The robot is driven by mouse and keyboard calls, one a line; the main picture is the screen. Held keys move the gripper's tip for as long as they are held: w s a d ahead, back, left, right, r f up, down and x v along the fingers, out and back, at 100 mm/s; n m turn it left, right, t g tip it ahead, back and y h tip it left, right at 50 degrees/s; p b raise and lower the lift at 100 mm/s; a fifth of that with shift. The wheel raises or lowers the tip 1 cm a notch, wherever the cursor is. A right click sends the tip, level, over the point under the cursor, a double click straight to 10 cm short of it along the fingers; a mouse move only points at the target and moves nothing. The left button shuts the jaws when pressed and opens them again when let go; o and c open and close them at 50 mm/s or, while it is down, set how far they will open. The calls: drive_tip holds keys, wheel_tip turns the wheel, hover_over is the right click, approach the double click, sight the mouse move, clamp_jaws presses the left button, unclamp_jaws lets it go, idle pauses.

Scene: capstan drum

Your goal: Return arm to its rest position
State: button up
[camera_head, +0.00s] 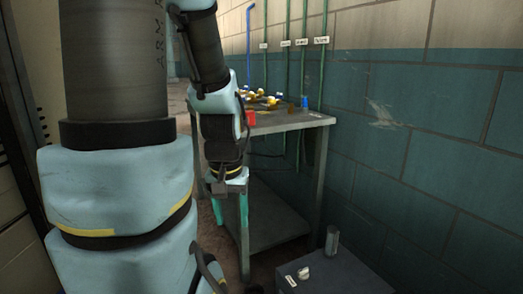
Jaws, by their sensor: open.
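My arm fills the left of the view, with a large light-blue and grey link close to the camera and a thinner link behind it. My gripper (230,218) hangs down at the end of the arm, in front of the workbench's left front leg. Its two teal fingers are apart, and I see nothing held between them. No capstan drum can be made out in this view.
A grey workbench (290,122) with a lower shelf (272,222) stands behind my gripper. A red item (250,118), a blue item (304,102) and several yellow items lie on top. A low dark box (335,275) with a grey cylinder (332,240) stands front right, near the wall (440,150).

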wheel_tip(320, 180, up, 17)
drive_tip(key=p, duration=1.5)
drive_tip(key=shift+f, duration=0.15)
drive_tip(key=shift+c, duration=0.2)
